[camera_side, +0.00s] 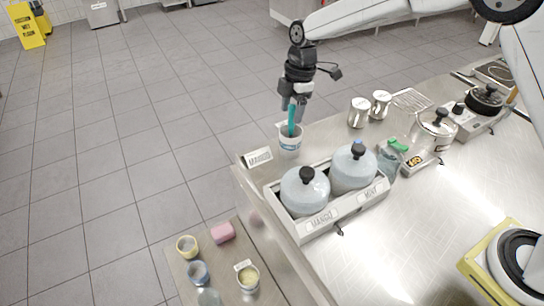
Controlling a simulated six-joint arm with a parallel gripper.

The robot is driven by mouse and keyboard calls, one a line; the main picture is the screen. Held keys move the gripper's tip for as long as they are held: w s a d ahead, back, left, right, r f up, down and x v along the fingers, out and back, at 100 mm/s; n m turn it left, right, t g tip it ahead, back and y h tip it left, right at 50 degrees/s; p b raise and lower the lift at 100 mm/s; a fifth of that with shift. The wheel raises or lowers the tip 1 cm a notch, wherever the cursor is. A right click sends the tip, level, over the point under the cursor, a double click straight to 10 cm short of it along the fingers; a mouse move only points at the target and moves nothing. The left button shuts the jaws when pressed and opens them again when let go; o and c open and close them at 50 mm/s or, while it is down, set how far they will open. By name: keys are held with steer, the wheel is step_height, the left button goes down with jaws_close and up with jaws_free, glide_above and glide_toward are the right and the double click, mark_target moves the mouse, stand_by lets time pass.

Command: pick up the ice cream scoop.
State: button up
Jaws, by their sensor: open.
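The ice cream scoop (291,116) shows as a teal handle standing nearly upright in a small white tub (289,145) near the counter's far left corner. Its lower end is hidden inside the tub. My gripper (293,107) points down right at the top of the handle, with its fingers open. The handle's top appears between or just in front of the fingers; I cannot tell whether they touch it.
A tray (319,232) with two lidded containers (305,190) (353,167) stands close in front of the tub. A MANGO sign (258,157) is left of it. Metal canisters (358,113) stand to the right. A lower surface with small cups (187,246) lies at front left.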

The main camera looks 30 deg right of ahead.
steer(key=shift+a+f, duration=0.15)
steer(key=shift+f, duration=0.6)
jaws_close()
